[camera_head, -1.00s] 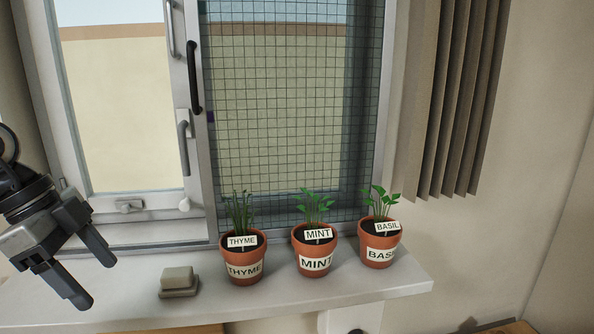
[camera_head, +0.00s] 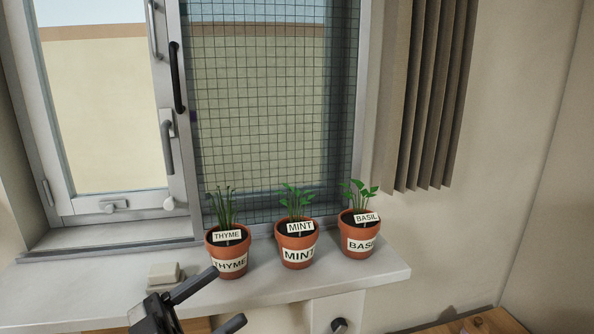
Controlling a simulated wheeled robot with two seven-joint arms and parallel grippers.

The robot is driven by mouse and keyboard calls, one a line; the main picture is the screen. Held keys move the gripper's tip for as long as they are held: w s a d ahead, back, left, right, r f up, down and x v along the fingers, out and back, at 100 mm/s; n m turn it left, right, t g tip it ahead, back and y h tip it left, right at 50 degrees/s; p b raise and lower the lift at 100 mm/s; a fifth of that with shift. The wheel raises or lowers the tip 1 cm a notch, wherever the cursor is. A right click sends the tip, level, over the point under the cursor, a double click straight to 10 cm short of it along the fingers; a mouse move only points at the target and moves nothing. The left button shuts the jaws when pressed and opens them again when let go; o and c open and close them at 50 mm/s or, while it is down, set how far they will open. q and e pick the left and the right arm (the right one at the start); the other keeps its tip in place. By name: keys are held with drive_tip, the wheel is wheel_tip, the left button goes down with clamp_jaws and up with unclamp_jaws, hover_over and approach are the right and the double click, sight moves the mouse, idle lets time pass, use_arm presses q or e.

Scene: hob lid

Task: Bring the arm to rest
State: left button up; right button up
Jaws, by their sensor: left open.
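My left gripper (camera_head: 222,298) is at the bottom of the head view, in front of the window sill's front edge. Its two dark fingers are spread apart and point up and to the right. Nothing is between them. The rest of the arm is cut off by the bottom edge of the picture. My right gripper is not in view.
Thyme (camera_head: 229,262), mint (camera_head: 297,254) and basil (camera_head: 359,246) pots stand on the sill (camera_head: 60,295). A small pale block (camera_head: 164,272) lies left of them. Behind are the window, a mesh screen (camera_head: 270,120) and a blind (camera_head: 425,100). A wooden surface (camera_head: 480,322) shows lower right.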

use_arm(q)
drive_tip(key=s+a+f+n+t+y, duration=0.1)
drive_tip(key=a+f+n+t+y, duration=0.1)
drive_tip(key=f+n+y, duration=0.6)
drive_tip(key=s+a+f+n+t+y, duration=0.1)
drive_tip(key=a+f+n+t+y, duration=0.2)
drive_tip(key=f+y, duration=0.55)
drive_tip(key=s+d+f+n+g, duration=0.1)
drive_tip(key=s+f+g, duration=0.5)
drive_tip(key=s+f, duration=0.4)
wheel_tip(320, 180, down, 3)
drive_tip(key=shift+s+d+f+n, duration=0.2)
drive_tip(key=shift+s+d+n, duration=0.1)
drive_tip(key=shift+s+d, duration=0.1)
